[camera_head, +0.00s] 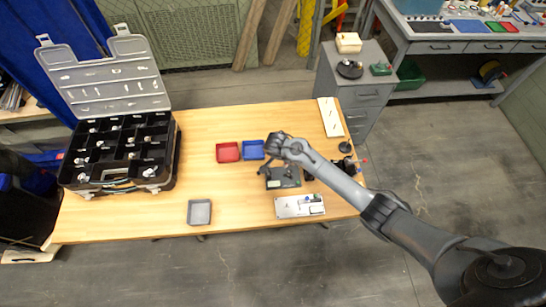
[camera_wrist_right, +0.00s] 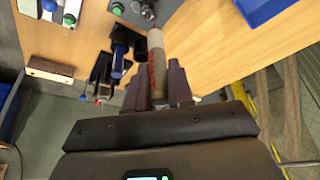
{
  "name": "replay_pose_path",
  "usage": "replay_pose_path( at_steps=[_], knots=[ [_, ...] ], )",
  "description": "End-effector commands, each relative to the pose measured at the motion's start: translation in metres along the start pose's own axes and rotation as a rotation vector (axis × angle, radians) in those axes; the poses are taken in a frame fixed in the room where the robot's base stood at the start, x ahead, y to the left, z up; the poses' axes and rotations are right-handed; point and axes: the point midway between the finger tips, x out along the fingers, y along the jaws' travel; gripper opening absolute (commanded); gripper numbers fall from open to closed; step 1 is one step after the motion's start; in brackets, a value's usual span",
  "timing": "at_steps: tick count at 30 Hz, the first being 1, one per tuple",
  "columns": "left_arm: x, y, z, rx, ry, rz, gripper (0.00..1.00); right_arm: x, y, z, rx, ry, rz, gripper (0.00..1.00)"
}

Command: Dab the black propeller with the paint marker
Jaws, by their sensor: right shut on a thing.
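My right gripper (camera_wrist_right: 160,85) is shut on the paint marker (camera_wrist_right: 157,55), a pale barrel with red lettering, in the right wrist view. The marker's far end points at a small grey fitting (camera_wrist_right: 146,8) at the top edge; I cannot tell whether they touch. In the head view my right gripper (camera_head: 268,168) is over a dark-based device (camera_head: 284,181) on the table and partly hides it. The marker is too small to make out there. I cannot clearly pick out the black propeller; it may be hidden by the gripper. My left gripper is not in view.
A red tray (camera_head: 228,152) and a blue tray (camera_head: 253,149) lie behind the device. A pale board (camera_head: 300,206) lies in front of it. A grey tray (camera_head: 199,212) and an open black organizer case (camera_head: 120,152) are to the left. The table's middle left is clear.

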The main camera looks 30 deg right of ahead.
Motion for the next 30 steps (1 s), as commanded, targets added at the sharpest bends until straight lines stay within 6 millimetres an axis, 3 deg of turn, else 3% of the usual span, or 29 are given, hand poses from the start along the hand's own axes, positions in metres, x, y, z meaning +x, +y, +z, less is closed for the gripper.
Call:
replay_pose_path(
  at_steps=[5, 19, 30],
  knots=[
    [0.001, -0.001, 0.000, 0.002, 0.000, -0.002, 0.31, 0.010, 0.006, -0.008, 0.027, 0.000, 0.012, 0.00],
    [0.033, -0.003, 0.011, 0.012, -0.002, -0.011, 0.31, 0.038, 0.007, 0.003, 0.027, 0.000, 0.012, 0.00],
    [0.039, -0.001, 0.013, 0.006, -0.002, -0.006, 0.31, 0.042, 0.007, 0.005, 0.027, 0.000, 0.012, 0.00]
  ],
)
